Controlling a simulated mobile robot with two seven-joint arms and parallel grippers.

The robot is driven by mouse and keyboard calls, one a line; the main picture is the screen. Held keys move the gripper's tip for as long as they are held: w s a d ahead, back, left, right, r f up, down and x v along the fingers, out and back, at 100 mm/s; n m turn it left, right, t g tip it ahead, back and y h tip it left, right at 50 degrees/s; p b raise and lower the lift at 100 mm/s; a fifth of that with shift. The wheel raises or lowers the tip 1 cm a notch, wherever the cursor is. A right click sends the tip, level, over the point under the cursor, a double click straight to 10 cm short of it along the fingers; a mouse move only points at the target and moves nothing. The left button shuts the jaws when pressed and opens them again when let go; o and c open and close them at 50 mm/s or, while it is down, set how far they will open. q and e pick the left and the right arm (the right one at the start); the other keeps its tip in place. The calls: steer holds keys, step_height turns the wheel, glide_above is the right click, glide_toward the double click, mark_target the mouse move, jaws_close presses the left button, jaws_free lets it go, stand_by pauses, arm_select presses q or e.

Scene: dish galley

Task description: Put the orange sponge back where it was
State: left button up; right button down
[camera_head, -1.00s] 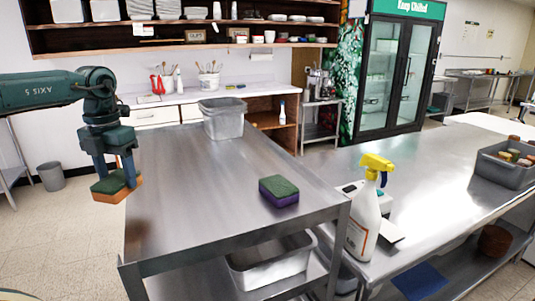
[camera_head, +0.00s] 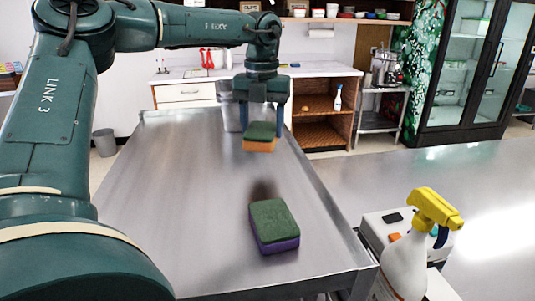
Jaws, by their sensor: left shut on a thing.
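The orange sponge (camera_head: 260,145) has a green scouring top and an orange body. My left gripper (camera_head: 262,122) is shut on it, pointing down, and holds it above the steel table, with a dark shadow below on the tabletop. A second sponge, purple with a green top (camera_head: 274,225), lies on the steel table (camera_head: 175,210) nearer to me. A grey bin (camera_head: 231,114) stands at the far end of the table, partly hidden behind my left gripper. My right gripper is not in view.
A spray bottle with a yellow head (camera_head: 405,255) stands at the lower right beside a white device (camera_head: 385,222). The left part of the tabletop is clear. Another steel counter (camera_head: 400,180) lies to the right.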

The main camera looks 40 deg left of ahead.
mark_target(262, 128)
arm_select(q)
step_height(262, 128, down, 3)
steer(key=shift+s+r, duration=0.1)
steer(key=shift+r, duration=0.1)
steer(key=shift+f+p, duration=0.4)
steer(key=shift+f, duration=1.65)
steer(key=shift+f, duration=0.1)
steer(key=o, duration=0.9)
steer(key=shift+o, duration=0.2)
step_height(262, 128, up, 12)
steer(key=shift+r+b, duration=0.15)
steer(key=shift+b, duration=0.3)
